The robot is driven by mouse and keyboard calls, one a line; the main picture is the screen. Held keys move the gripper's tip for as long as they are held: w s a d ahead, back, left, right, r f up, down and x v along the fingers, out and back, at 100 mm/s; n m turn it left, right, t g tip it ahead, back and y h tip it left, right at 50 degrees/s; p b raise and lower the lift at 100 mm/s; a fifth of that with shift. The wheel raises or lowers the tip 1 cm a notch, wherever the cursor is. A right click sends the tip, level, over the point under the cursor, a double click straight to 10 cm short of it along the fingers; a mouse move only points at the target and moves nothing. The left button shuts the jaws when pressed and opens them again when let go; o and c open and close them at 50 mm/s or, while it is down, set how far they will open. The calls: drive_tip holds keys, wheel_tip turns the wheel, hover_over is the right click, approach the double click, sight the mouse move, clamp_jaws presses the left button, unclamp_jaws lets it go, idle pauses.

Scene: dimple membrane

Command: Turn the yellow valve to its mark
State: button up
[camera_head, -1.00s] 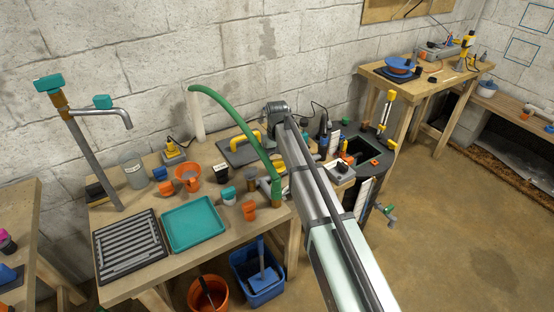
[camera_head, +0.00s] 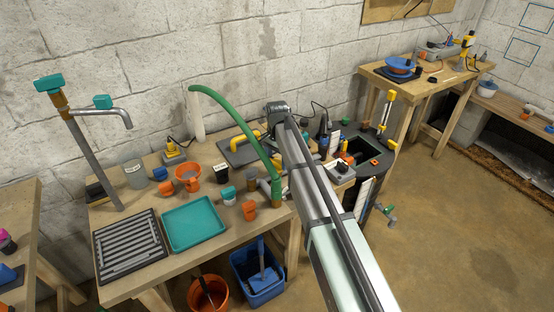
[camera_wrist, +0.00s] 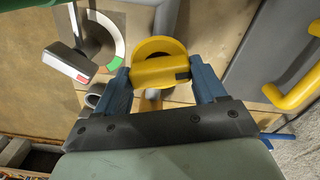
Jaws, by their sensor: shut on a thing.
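In the wrist view the yellow valve (camera_wrist: 158,68) is a round yellow piece with a thick bar across it and a small dark patch at the bar's right end. My gripper (camera_wrist: 160,80) is shut on this bar, with one blue finger at each side. Left of it is a pale curved scale (camera_wrist: 108,30) with a green segment (camera_wrist: 114,63) at its lower end. I cannot tell whether this scale belongs to the valve. In the head view my arm hides the valve and the fingers.
A grey lever with a red-marked white end (camera_wrist: 70,66) is close left of my gripper. A yellow handle (camera_wrist: 296,92) on a grey panel is to the right. In the head view a green hose (camera_head: 238,118) arches beside my arm, and a teal tray (camera_head: 194,223) lies on the bench.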

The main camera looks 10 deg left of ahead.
sight(277, 160)
drive_tip(key=shift+m, duration=1.9)
drive_tip(key=shift+w, duration=0.1)
drive_tip(key=o, duration=1)
drive_tip(key=shift+o, duration=0.2)
wheel_tip(277, 160, up, 14)
drive_tip(key=shift+f, duration=0.1)
